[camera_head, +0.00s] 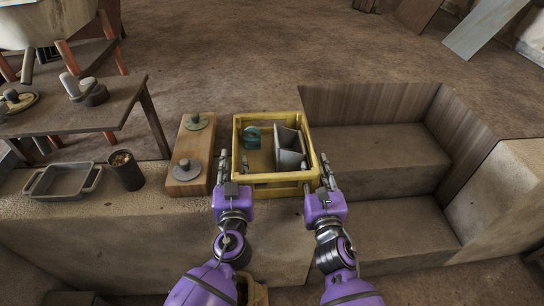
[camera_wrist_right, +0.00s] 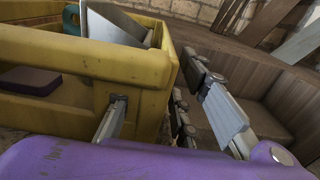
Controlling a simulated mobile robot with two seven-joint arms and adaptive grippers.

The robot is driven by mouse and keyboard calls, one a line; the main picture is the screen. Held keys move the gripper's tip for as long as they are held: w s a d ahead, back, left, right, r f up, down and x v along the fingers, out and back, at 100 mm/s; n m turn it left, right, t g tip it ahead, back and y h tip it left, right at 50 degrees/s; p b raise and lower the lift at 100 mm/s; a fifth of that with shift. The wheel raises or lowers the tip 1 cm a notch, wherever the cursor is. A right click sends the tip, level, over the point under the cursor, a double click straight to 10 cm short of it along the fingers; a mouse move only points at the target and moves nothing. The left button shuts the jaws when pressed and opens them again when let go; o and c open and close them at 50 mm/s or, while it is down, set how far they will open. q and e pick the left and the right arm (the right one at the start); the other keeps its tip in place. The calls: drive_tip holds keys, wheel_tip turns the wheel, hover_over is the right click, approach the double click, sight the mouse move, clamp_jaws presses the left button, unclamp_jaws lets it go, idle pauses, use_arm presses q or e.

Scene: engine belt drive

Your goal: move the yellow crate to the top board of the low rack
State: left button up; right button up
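The yellow crate (camera_head: 275,178) sits upright on the stone ledge, between my two grippers. It holds a teal part (camera_head: 252,138) and a grey angular metal part (camera_head: 289,147); the right wrist view also shows a dark purple block (camera_wrist_right: 30,80) in it. My right gripper (camera_head: 318,181) is open at the crate's near right corner. In the right wrist view, one finger is at the crate's handle opening and the other stands outside, apart from the wall. My left gripper (camera_head: 232,167) appears open at the near left corner, one finger outside the crate.
A wooden board (camera_head: 190,152) with two round metal parts lies close left of the crate. A dark cup (camera_head: 126,170) and a grey tray (camera_head: 65,180) stand farther left. A low wooden rack or bench (camera_head: 120,98) carries metal parts. Stone steps (camera_head: 385,150) drop away at right.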

use_arm(q)
drive_tip(key=shift+w, duration=0.15)
use_arm(e)
drive_tip(key=shift+w, duration=0.15)
use_arm(q)
clamp_jaws()
use_arm(e)
clamp_jaws()
use_arm(q)
drive_tip(key=shift+r, duration=0.1)
use_arm(e)
drive_tip(key=shift+r, duration=0.1)
